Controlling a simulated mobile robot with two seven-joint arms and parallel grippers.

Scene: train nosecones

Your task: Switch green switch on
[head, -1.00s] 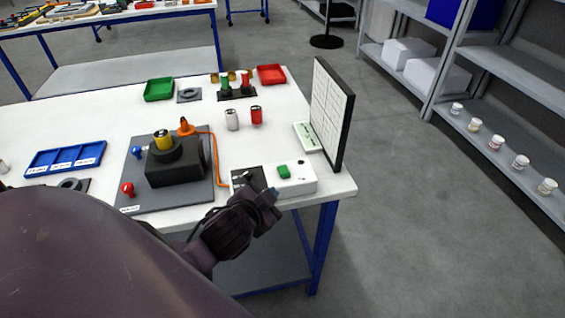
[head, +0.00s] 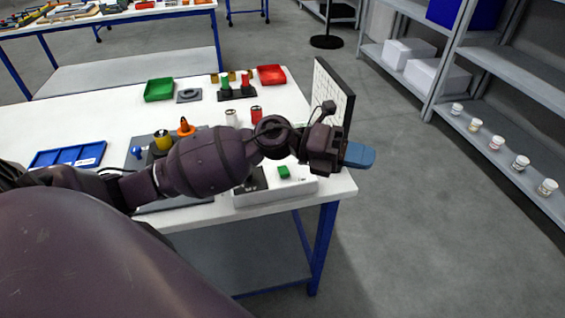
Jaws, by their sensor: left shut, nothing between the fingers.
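The green switch (head: 284,172) sits on top of a white box (head: 275,196) near the right front corner of the white table. My left gripper (head: 358,156) has blue fingertips and is shut and empty. It is to the right of the green switch, apart from it, over or just past the table's right edge. My right gripper does not show.
A black-framed panel (head: 338,84) stands upright at the table's right edge, partly hidden by my left wrist. My arm also covers much of the grey board. A blue tray (head: 45,160), a green tray (head: 159,89) and a red tray (head: 271,75) lie on the table.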

